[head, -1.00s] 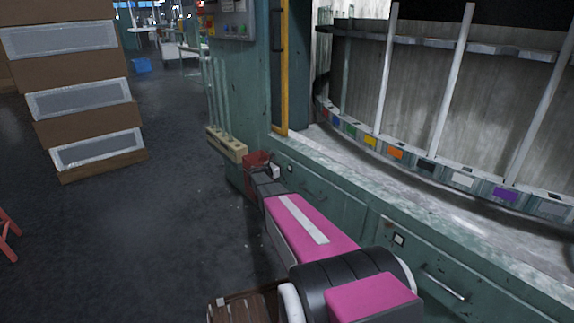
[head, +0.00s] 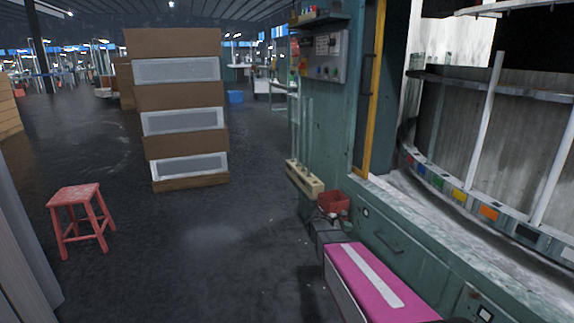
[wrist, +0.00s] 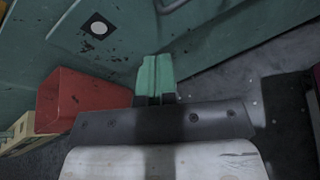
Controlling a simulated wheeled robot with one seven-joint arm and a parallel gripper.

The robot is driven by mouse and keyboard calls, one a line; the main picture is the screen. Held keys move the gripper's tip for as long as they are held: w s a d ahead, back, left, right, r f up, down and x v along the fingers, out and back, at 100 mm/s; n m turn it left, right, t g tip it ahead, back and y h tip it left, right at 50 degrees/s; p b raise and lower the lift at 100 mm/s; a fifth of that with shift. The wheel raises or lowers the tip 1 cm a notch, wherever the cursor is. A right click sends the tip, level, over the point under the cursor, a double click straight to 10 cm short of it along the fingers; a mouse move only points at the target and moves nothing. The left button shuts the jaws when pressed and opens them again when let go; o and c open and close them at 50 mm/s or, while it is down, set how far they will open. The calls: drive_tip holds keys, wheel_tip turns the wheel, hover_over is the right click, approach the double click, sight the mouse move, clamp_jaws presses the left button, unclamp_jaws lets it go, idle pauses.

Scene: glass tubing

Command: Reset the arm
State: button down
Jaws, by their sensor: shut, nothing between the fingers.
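My gripper (wrist: 156,80) shows in the wrist view with its two green fingers together and nothing between them. It points toward the green cabinet wall (wrist: 220,38), and a red bin (wrist: 80,100) is just to its left. In the head view my pink arm reaches along the front of the green cabinet (head: 400,252). Its dark wrist end is just below the red bin (head: 334,202); the fingers are too small to make out there.
A pale rack holding glass tubes (head: 304,180) hangs on the cabinet's side. A curved machine with coloured labels (head: 458,196) is at right. A red stool (head: 78,218) and stacked brown boxes (head: 186,146) stand at left. Open dark floor (head: 190,240) lies between.

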drive_tip(key=s+a+m+g+y, duration=0.1)
drive_tip(key=s+a+m+y, duration=0.3)
drive_tip(key=s, duration=0.4)
drive_tip(key=s+a+m+g+y, duration=0.1)
drive_tip(key=s+a+m+y, duration=0.3)
drive_tip(key=s+m, duration=0.3)
drive_tip(key=s+a+m+g+y, duration=0.1)
drive_tip(key=s+a+m+y, duration=0.3)
drive_tip(key=s, duration=0.7)
drive_tip(key=shift+a+f+m+y, duration=0.3)
drive_tip(key=shift+a+m+y, duration=0.1)
drive_tip(key=shift+m+y, duration=0.4)
drive_tip(key=shift+s, duration=0.1)
